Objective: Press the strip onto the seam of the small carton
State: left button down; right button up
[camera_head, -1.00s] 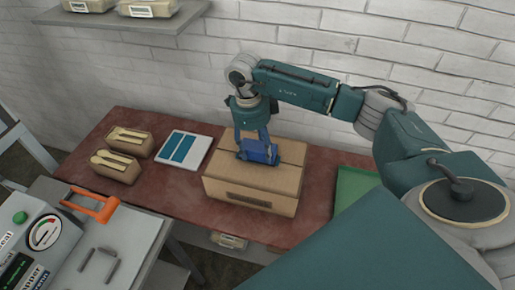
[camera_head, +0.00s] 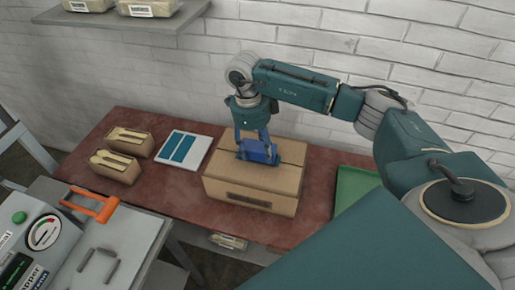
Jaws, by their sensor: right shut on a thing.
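The small carton (camera_head: 252,192) is a brown cardboard box standing on the red-brown table. Its top seam (camera_head: 288,160) shows as a dark line to the right of my gripper. My right gripper (camera_head: 257,143) points down over the middle of the carton's top. It is shut on a blue block-like tool (camera_head: 259,152), which sits at the top of the carton along the seam. Whether a strip lies under the tool is hidden. A white card with blue strips (camera_head: 182,148) lies flat to the left of the carton. My left gripper is not in view.
Two small cartons with wooden spoons (camera_head: 129,140) stand at the table's left. A green tray (camera_head: 355,190) lies at the right, partly behind my arm. A grey machine with an orange handle (camera_head: 92,206) stands front left. A shelf (camera_head: 125,20) hangs on the wall.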

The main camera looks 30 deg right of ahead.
jog(key=shift+s, duration=0.1)
jog(key=shift+r+p, duration=2.05)
jog(key=shift+r, duration=1.45)
